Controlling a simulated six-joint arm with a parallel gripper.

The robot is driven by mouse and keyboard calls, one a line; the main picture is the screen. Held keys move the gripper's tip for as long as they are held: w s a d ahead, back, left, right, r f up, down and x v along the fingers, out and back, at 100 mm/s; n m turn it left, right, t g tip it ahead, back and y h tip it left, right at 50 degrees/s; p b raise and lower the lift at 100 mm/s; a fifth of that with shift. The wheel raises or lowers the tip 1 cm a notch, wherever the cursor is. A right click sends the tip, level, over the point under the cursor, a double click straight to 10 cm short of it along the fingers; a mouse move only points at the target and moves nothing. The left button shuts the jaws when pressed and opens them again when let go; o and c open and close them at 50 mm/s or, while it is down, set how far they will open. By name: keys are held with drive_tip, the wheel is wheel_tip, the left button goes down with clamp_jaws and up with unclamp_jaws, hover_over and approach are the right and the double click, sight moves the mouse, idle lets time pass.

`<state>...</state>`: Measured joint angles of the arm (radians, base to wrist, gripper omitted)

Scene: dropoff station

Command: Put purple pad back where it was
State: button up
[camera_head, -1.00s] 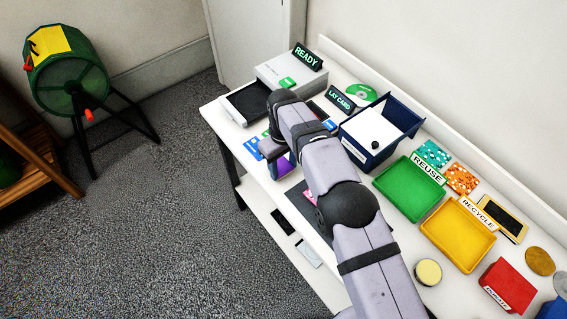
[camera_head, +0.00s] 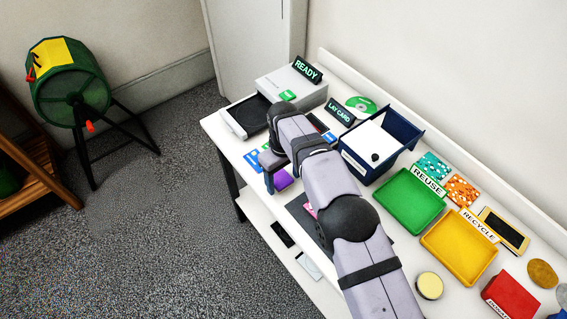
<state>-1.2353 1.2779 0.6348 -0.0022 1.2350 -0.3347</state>
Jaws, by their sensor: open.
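The purple pad (camera_head: 284,180) shows at the table's left front edge, just below my gripper (camera_head: 277,177). My gripper is open and points down, with one dark finger visible at the pad's left side. The other finger is hard to make out. The arm hides part of the pad, and I cannot tell whether the fingers touch it. A dark grey mat (camera_head: 299,208) lies nearer along the front edge, partly under my arm, with a small pink piece (camera_head: 310,210) on it.
Blue cards (camera_head: 252,160) lie left of my gripper, near a black tray (camera_head: 246,116) and white machine (camera_head: 300,88). Behind my arm stand a navy bin (camera_head: 402,133), a green tray (camera_head: 408,200) and a yellow tray (camera_head: 458,247). Two phones lie on the lower shelf (camera_head: 262,222).

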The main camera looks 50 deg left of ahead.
sight(284, 181)
wheel_tip(284, 181, up, 12)
drive_tip(key=b, duration=0.1)
drive_tip(key=shift+f, duration=0.15)
idle(0.4)
drive_tip(key=w+d+r+m, duration=0.1)
drive_tip(key=w+d+m, duration=0.2)
drive_tip(key=w+d, duration=0.5)
drive_tip(key=w+d+r+m, duration=0.1)
drive_tip(key=w+d+m, duration=0.3)
drive_tip(key=d, duration=0.7)
drive_tip(key=w+d+r+m, duration=0.2)
drive_tip(key=w+d, duration=0.5)
drive_tip(key=d, duration=0.3)
drive_tip(key=s+d+f+m, duration=0.2)
drive_tip(key=s+d, duration=0.3)
drive_tip(key=d, duration=0.4)
drive_tip(key=s+d+f+m, duration=0.2)
drive_tip(key=s+d+m, duration=0.2)
drive_tip(key=d, duration=0.5)
drive_tip(key=s+d+f+m, duration=0.2)
drive_tip(key=s+d+m, duration=0.1)
drive_tip(key=s+d, duration=0.4)
drive_tip(key=shift+s+d, duration=0.25)
drive_tip(key=shift+d, duration=0.65)
